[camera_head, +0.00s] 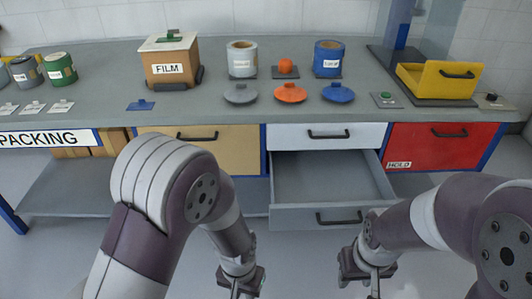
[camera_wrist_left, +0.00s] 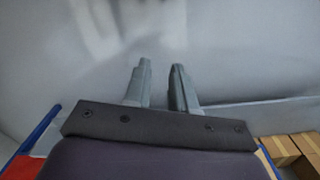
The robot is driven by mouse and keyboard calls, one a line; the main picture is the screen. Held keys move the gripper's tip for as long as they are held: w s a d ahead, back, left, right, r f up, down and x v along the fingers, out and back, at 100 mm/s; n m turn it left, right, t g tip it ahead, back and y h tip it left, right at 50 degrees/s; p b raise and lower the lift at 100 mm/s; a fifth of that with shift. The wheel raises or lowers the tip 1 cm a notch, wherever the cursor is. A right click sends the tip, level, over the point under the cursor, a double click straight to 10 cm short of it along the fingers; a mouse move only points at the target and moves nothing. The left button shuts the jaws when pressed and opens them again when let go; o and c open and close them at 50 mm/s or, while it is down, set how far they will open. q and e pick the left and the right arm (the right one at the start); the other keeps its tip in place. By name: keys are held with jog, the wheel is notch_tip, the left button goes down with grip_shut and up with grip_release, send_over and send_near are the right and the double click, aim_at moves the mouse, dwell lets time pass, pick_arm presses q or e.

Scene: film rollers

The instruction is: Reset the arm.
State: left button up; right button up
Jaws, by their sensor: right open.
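My left arm (camera_head: 150,195) reaches in from the left, and its gripper (camera_head: 241,290) points down at the bottom edge of the head view. In the left wrist view the two fingers of the left gripper (camera_wrist_left: 161,66) stand apart with nothing between them. My right arm comes in from the right, and its gripper (camera_head: 372,291) hangs near the bottom edge, in front of the open drawer. It is open, and its fingertips are partly cut off by the frame.
A grey drawer (camera_head: 318,185) stands pulled out and empty. A red HOLD drawer (camera_head: 436,148) is shut.

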pick_arm(q)
jog(key=s+a+r+n+t, duration=0.2)
jog(key=a+r+n, duration=0.1)
jog(key=a+r, duration=1)
notch_tip(320, 180, up, 16)
jog(key=p, duration=1.8)
jog(key=shift+r+p, duration=0.25)
jog(key=shift+p, duration=0.05)
